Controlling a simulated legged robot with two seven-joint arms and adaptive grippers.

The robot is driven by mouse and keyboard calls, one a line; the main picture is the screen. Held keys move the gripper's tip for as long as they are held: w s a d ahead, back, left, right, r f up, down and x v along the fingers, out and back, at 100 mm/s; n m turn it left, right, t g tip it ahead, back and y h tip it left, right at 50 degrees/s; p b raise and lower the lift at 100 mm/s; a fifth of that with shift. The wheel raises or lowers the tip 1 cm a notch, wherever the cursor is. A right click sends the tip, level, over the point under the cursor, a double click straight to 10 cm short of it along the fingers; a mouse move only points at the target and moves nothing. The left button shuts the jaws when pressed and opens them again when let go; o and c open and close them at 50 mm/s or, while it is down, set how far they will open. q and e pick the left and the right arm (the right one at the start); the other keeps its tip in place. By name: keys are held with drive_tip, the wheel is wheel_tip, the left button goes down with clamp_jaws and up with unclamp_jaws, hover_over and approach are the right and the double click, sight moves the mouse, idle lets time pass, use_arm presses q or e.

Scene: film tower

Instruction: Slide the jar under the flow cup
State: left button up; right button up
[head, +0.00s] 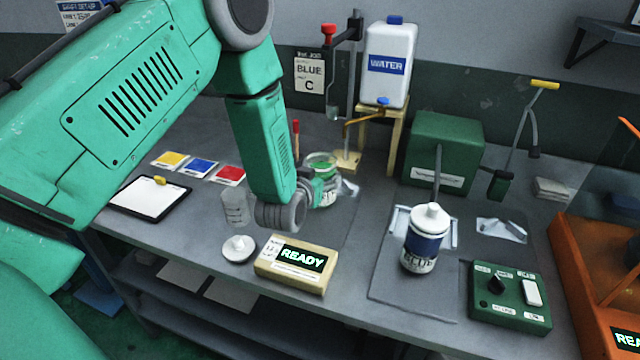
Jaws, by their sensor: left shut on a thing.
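A clear jar (321,162) with green showing inside its rim stands upright on the bench near the middle. My left gripper (327,187) reaches it from the front left and is shut on its side; the wrist hides part of the jar. Behind it, a stand with an upright rod carries a black arm with a red knob. A small greyish cup-like piece (333,112) hangs from that arm, above and behind the jar; it looks like the flow cup, but it is small. The jar appears in front of it, not clearly beneath it. My right gripper is not in view.
A READY box (283,268) and white lid (239,249) lie in front; a clear beaker (235,206) stands left. A water tank (390,64) stands on a wooden frame at the back. A BLUE can (423,240) and green control box (508,296) occupy the right.

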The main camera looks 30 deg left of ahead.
sight(335, 171)
use_arm(q)
drive_tip(key=shift+w+d+f, duration=0.1)
drive_tip(key=shift+w+d, duration=0.05)
drive_tip(key=shift+w, duration=0.2)
drive_tip(key=w+d, duration=0.2)
drive_tip(key=d, duration=0.1)
drive_tip(key=shift+w+r+b, duration=0.15)
drive_tip(key=shift+r+b, duration=0.15)
drive_tip(key=shift+r, duration=0.1)
drive_tip(key=shift+w+a+r, duration=0.1)
drive_tip(key=a, duration=0.2)
drive_tip(key=shift+w+a+f, duration=0.3)
drive_tip(key=shift+f, duration=0.1)
drive_tip(key=shift+c, duration=0.5)
drive_tip(key=shift+s+a, duration=0.1)
drive_tip(key=shift+a, duration=0.05)
drive_tip(key=shift+d+r, duration=0.1)
drive_tip(key=shift+d, duration=0.8)
drive_tip(key=shift+a+f, duration=0.25)
drive_tip(key=shift+a, duration=0.25)
drive_tip(key=o, duration=1.7)
drive_tip(key=shift+d, duration=0.15)
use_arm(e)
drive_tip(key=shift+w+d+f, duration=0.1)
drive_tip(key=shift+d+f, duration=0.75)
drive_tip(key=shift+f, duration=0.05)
